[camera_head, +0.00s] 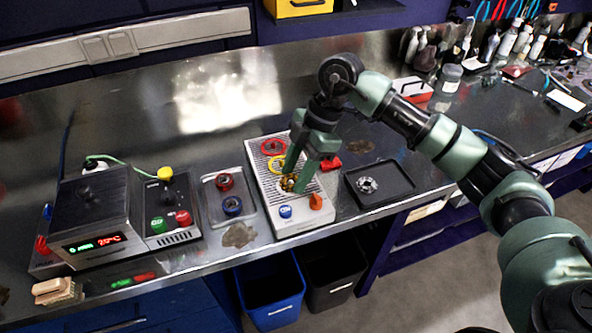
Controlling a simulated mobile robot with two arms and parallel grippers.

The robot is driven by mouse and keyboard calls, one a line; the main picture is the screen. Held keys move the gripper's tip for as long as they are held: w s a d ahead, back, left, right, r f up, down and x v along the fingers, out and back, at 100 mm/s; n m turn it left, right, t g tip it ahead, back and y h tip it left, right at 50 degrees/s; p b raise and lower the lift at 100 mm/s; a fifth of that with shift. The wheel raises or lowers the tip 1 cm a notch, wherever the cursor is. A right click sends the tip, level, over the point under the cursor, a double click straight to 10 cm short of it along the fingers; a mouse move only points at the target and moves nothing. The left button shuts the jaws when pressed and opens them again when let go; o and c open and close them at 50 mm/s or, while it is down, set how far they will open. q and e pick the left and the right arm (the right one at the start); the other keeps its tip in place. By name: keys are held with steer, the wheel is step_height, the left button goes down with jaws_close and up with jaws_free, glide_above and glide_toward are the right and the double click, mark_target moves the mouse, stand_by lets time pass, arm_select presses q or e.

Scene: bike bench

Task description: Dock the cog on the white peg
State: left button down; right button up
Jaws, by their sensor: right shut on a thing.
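My right gripper (293,181) reaches down over the light grey board and is shut on a small brass-coloured cog (288,184). The cog is low over the middle of the board (262,190), between the yellow ring and the blue piece. I cannot tell whether it touches the board. No white peg can be made out; the fingers and the cog cover that part of the board. My left gripper is not in view.
The board also carries a red ring (273,147), a yellow ring (275,163), a blue piece (285,211) and an orange cone (316,202). A black tray (401,192) with a silver toothed part (367,184) lies right. A clear tray (212,213) lies left.

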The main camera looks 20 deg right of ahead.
steer(key=o, duration=1.1)
steer(key=p+v, duration=0.8)
steer(key=v, duration=0.3)
steer(key=shift+s+f, duration=0.1)
